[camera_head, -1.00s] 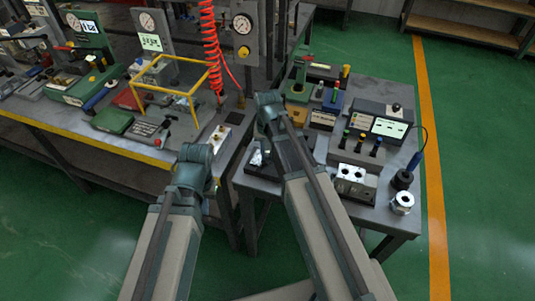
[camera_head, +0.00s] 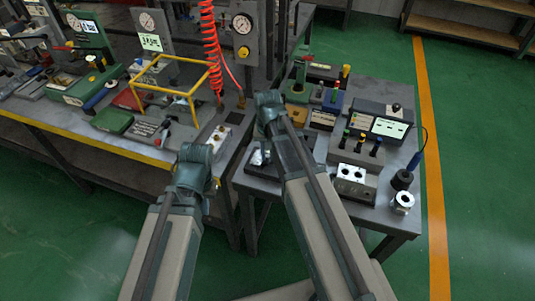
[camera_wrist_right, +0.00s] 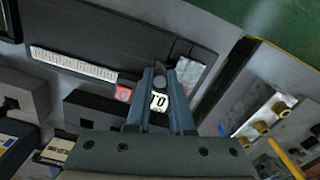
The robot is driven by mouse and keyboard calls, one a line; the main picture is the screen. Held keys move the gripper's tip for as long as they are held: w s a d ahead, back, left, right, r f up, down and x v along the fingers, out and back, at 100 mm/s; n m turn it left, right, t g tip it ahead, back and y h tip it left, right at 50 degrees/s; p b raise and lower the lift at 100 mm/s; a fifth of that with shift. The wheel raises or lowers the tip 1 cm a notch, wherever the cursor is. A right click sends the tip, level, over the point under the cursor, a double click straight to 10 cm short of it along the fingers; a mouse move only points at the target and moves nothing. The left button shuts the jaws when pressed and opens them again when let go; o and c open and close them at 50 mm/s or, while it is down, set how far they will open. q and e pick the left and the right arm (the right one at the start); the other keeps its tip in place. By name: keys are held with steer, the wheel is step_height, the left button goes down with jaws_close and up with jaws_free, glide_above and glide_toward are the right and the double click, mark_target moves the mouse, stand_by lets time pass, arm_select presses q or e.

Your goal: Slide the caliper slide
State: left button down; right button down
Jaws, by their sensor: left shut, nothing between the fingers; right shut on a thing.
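In the right wrist view my right gripper (camera_wrist_right: 160,108) is shut, its fingers on a small block with a white "0" label (camera_wrist_right: 158,102), which seems to be the caliper slide. The dark caliper board (camera_wrist_right: 120,40) lies beneath, with a pale ruled scale (camera_wrist_right: 73,62) to the left and a grey metal piece (camera_wrist_right: 187,72) just beyond the fingers. A red button (camera_wrist_right: 123,93) is left of the fingers. In the head view my right arm hides the fingers and most of this area. My left gripper is hidden behind its arm.
A block with brass fittings (camera_wrist_right: 262,125) is right of the board; dark blocks (camera_wrist_right: 95,108) are at left. In the head view, a silver valve block (camera_head: 354,182), a black-knobbed box (camera_head: 358,148) and a display box (camera_head: 385,124) crowd the right table. A yellow frame (camera_head: 180,92) stands on the left bench.

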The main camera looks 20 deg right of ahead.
steer(key=s+d, duration=0.2)
steer(key=d, duration=0.1)
steer(key=shift+s+d, duration=0.25)
steer(key=shift+d, duration=0.05)
steer(key=c, duration=0.8)
jaws_free()
steer(key=shift+r, duration=0.1)
step_height(320, 180, up, 14)
steer(key=p, duration=1.4)
steer(key=shift+f, duration=0.25)
